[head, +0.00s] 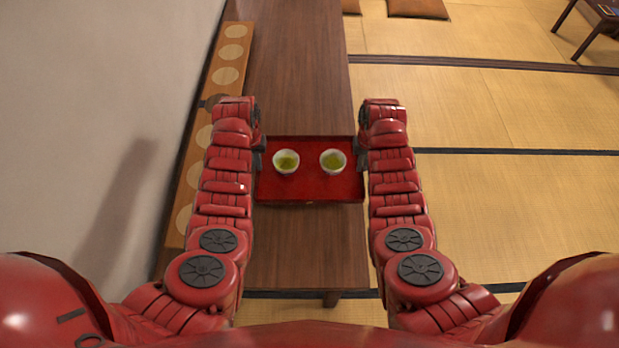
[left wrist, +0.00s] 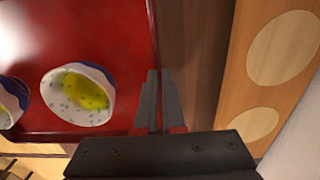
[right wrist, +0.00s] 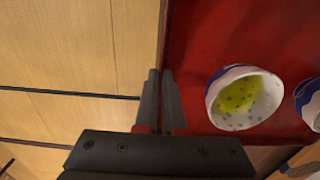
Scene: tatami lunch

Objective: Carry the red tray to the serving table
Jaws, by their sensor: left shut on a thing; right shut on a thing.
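The red tray (head: 309,192) is at the dark wooden table, between my two arms in the head view. Whether the tray touches the table cannot be told.
The long dark wooden table (head: 300,70) runs away from me, bare beyond the tray. A light wooden board with pale round discs (head: 232,53) lies along the wall at left. Tatami floor (head: 480,110) is open at right. A low dark table (head: 597,20) and a brown cushion (head: 418,8) are far off.

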